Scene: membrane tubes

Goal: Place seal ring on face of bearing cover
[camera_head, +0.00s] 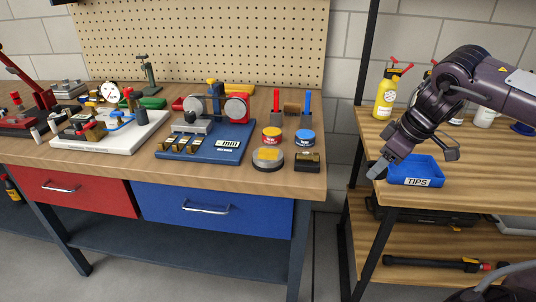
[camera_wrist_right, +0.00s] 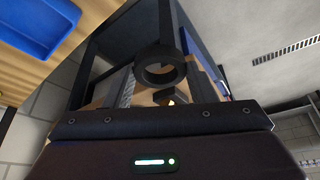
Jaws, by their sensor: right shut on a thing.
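My right gripper (camera_head: 375,171) hangs at the front left of the wooden shelf unit, just left of a blue TIPS tray. In the right wrist view it is shut on a black seal ring (camera_wrist_right: 140,70), whose open hole faces the camera. I cannot pick out the bearing cover with certainty; a round grey piece with a yellowish block on top (camera_head: 268,165) sits at the workbench's front right. My left gripper is not in view.
The blue TIPS tray (camera_head: 416,172) and a yellow spray bottle (camera_head: 386,97) stand on the shelf. The workbench (camera_head: 300,183) carries a blue fixture plate (camera_head: 206,155), a white plate (camera_head: 105,140) and red and blue tins. A gap separates bench and shelf.

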